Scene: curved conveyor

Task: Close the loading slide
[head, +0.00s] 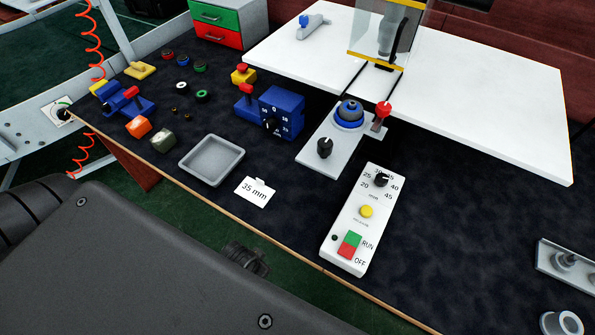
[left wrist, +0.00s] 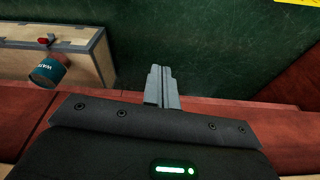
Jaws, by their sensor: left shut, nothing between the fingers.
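What looks like the loading slide is a grey plate (head: 311,152) on the dark bench. It carries a round blue holder (head: 349,113), a black knob (head: 324,147) and a red-knobbed lever (head: 382,110). Two dark rails run from it back to the press with a clear, yellow-edged guard (head: 379,62); the plate sits out in front of the guard. My left gripper (left wrist: 163,72) shows only in the left wrist view, shut and empty, over green floor and away from the slide. My right gripper is in no view.
A white control box (head: 352,235) with RUN/OFF buttons stands in front of the slide. Left are a blue dial unit (head: 281,113), a grey tray (head: 211,160) and a 35 mm card (head: 256,192). The wrist view shows a teal can (left wrist: 47,72) by a wooden box (left wrist: 85,62).

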